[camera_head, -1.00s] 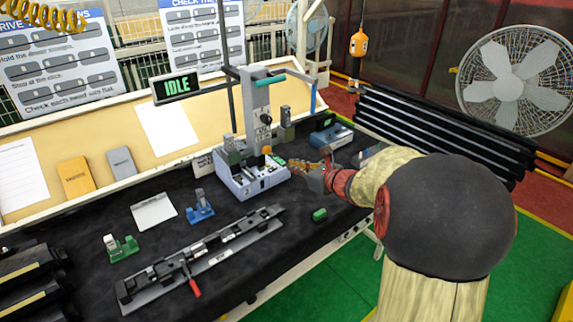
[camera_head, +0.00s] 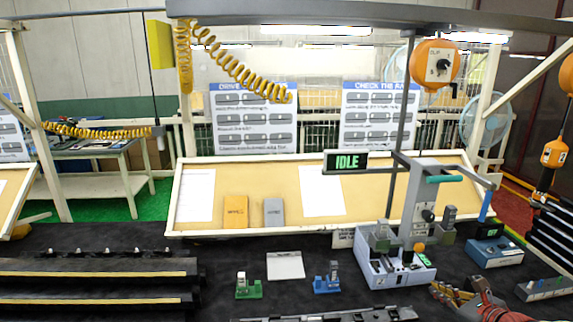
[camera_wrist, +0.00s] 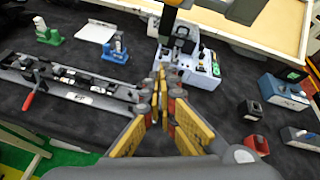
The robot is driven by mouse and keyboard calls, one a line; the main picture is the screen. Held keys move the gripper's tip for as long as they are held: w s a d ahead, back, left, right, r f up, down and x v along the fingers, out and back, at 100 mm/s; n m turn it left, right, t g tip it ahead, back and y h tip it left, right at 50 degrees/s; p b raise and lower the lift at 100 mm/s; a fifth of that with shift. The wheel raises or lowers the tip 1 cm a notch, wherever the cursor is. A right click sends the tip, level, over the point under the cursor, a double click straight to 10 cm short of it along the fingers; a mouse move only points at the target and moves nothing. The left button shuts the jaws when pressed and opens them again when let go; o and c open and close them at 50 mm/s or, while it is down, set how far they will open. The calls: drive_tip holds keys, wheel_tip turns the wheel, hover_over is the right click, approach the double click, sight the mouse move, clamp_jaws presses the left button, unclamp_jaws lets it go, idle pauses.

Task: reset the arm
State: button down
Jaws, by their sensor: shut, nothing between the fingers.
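My gripper (camera_wrist: 164,98) is shut and empty in the wrist view, its yellow-padded fingers together above the dark bench mat. The white press station (camera_wrist: 200,70) lies just beyond the fingertips. In the head view my gripper (camera_head: 452,294) shows at the lower right, in front of the press station (camera_head: 397,270), with part of my red wrist cut off by the bottom edge.
The clip rail (camera_wrist: 75,80) with a red lever lies left of my gripper. Green (camera_head: 249,288) and blue (camera_head: 327,284) fixtures stand on the mat. A blue box (camera_wrist: 284,93) stands right. The display (camera_head: 346,162) reads IDLE. An orange balancer (camera_head: 436,63) hangs above.

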drive_tip(key=s+a+f+n+g+y, duration=0.3)
drive_tip(key=s+a+n+g, duration=0.5)
drive_tip(key=s+a+n, duration=0.9)
drive_tip(key=s+a+r+n+g+h+b, duration=0.1)
drive_tip(key=s+a+r+n+h+b, duration=0.1)
drive_tip(key=s+n+h, duration=0.55)
drive_tip(key=s+a+r+n+t+y, duration=0.1)
drive_tip(key=a+r+n+y, duration=0.1)
drive_tip(key=a+n, duration=0.3)
drive_tip(key=shift+a+r+n+t+y+b, duration=0.15)
drive_tip(key=shift+r+n+t+y+b, duration=0.25)
drive_tip(key=shift+r+n, duration=0.5)
drive_tip(key=shift+s, duration=0.15)
drive_tip(key=shift+f, duration=0.1)
